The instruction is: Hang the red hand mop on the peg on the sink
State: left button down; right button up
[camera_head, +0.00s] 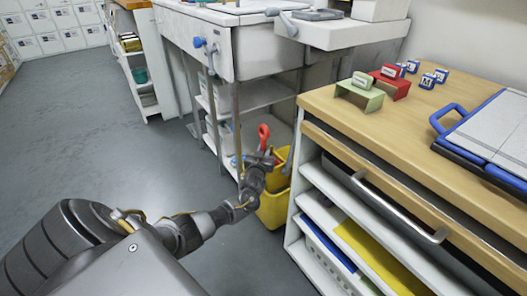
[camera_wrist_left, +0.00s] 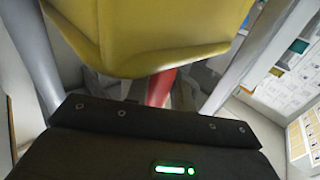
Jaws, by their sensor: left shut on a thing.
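The red hand mop shows a red loop-shaped end (camera_head: 263,133) at the tip of my left gripper (camera_head: 262,156) in the head view. The gripper is shut on it, low in front of the sink. A short red piece of it (camera_wrist_left: 160,88) also shows in the left wrist view; the rest is hidden. The sink (camera_head: 265,45) is a white unit with open shelves. A blue peg (camera_head: 199,42) sticks out from its front left corner, above and left of my gripper. My right gripper is not in view.
A yellow bucket (camera_head: 272,210) stands on the floor behind my left gripper; yellow also fills the top of the left wrist view (camera_wrist_left: 150,35). A wooden-topped cabinet (camera_head: 400,135) with a metal handle (camera_head: 400,208) stands to the right. The floor (camera_head: 100,130) at left is clear.

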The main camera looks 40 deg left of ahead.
pick_arm(q)
jog(key=shift+w, duration=0.25)
jog(key=shift+w+d+r+b, duration=0.15)
jog(key=shift+w+d+b, duration=0.15)
jog(key=shift+w, duration=0.25)
jog(key=shift+a, duration=0.1)
jog(key=c, duration=1.1)
grip_release()
